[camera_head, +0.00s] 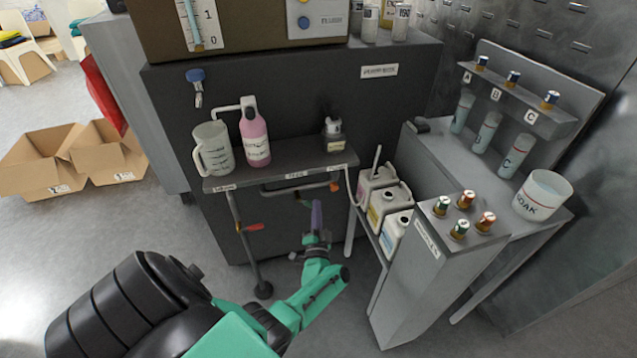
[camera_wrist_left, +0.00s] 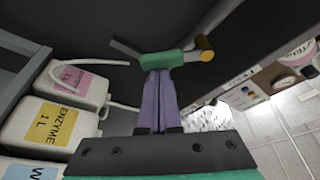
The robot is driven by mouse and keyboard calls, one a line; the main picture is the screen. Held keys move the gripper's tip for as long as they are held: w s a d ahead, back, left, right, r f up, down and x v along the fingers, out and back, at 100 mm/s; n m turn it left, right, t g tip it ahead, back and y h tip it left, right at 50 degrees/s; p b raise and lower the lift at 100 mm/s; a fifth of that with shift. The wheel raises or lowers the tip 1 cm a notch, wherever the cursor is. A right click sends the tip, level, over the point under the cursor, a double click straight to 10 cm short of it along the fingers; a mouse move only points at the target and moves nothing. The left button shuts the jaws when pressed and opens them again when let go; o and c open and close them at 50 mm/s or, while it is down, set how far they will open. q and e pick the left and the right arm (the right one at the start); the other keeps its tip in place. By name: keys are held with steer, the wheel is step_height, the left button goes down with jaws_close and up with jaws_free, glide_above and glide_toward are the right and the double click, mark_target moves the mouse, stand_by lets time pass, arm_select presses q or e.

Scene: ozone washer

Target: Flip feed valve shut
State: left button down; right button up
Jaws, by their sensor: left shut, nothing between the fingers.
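A pipe (camera_head: 290,191) with a copper-orange end (camera_head: 334,187) runs below the shelf edge that bears a small label, perhaps FEED (camera_head: 296,174). My left gripper (camera_head: 316,205) is below this pipe, its purple fingers together, pointing up, with nothing between them. In the left wrist view, the shut fingers (camera_wrist_left: 157,80) reach up to a green bar-like part (camera_wrist_left: 168,60) with an orange-ended piece (camera_wrist_left: 206,54) beside it. The green part looks like the valve's handle. I cannot tell whether the fingertips touch it. My right gripper is not in view.
The shelf (camera_head: 285,165) holds a jug (camera_head: 213,150), a pink bottle (camera_head: 254,138) and a small dispenser (camera_head: 333,135). White canisters (camera_head: 379,205) stand to the right, beside a grey cabinet (camera_head: 425,285).

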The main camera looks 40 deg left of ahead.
arm_select(q)
steer(key=shift+s+a+f+m+g+h+p, duration=0.2)
steer(key=shift+s+a+f+m+h+p, duration=0.2)
steer(key=shift+m+p, duration=0.75)
steer(key=shift+s+a+f+m+g+h+p, duration=0.25)
steer(key=shift+s+f+m+h+p, duration=0.25)
steer(key=shift+m, duration=1.35)
steer(key=shift+s+a+f+m+g+h+p, duration=0.15)
steer(key=shift+s+a+f+m+h+p, duration=0.5)
steer(key=shift+m, duration=0.85)
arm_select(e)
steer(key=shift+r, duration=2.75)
arm_select(q)
steer(key=shift+w+d+r, duration=0.15)
steer(key=shift+d+r, duration=0.1)
steer(key=shift+r, duration=0.05)
